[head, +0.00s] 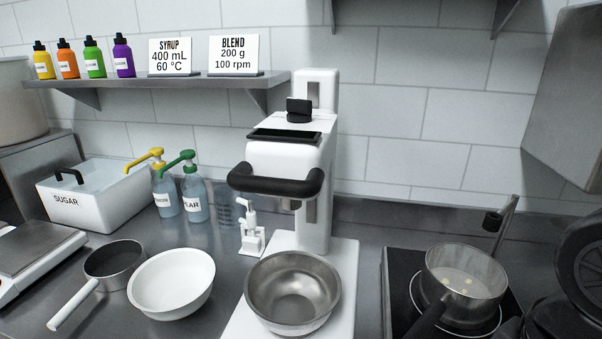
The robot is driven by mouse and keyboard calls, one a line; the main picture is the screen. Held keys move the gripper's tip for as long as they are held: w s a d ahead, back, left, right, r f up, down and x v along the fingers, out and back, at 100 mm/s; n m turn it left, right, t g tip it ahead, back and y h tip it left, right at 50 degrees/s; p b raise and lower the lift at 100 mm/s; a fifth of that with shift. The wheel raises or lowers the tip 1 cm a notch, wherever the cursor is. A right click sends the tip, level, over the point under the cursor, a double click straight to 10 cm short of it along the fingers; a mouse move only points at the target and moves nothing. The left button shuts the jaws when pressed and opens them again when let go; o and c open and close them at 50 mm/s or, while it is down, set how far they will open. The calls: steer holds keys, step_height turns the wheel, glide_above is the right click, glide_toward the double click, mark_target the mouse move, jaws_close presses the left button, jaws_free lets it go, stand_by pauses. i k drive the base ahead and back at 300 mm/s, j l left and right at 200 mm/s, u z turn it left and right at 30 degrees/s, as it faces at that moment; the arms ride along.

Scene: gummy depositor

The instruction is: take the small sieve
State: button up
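A small round grey vessel with a long white handle (74,304) lies on the steel counter at the lower left. It could be the small sieve, but I cannot make out a mesh, and it could be a small pan. Its handle points toward the lower left. Its rim is close beside a white bowl on its right. Dark rounded parts at the lower right edge look like my arm. My gripper is not in view.
The white bowl (172,283) and a white scale (36,262) flank the handled vessel. A white machine (290,160) holds a steel bowl (292,292) on its base. A pot (466,284) stands on the hob at right. A sugar bin (92,197) and pump bottles (193,196) stand behind.

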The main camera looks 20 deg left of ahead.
mark_target(110, 267)
steer(key=u, duration=1.8)
steer(key=i+j+z, duration=0.3)
steer(key=j, duration=0.35)
steer(key=i+j+z, duration=0.15)
steer(key=j, duration=0.2)
steer(key=i+j+z, duration=0.15)
steer(key=j, duration=0.25)
steer(key=i+j+z, duration=0.15)
steer(key=j, duration=0.2)
steer(key=i+j+z, duration=0.25)
steer(key=i+j, duration=0.3)
steer(key=j, duration=0.1)
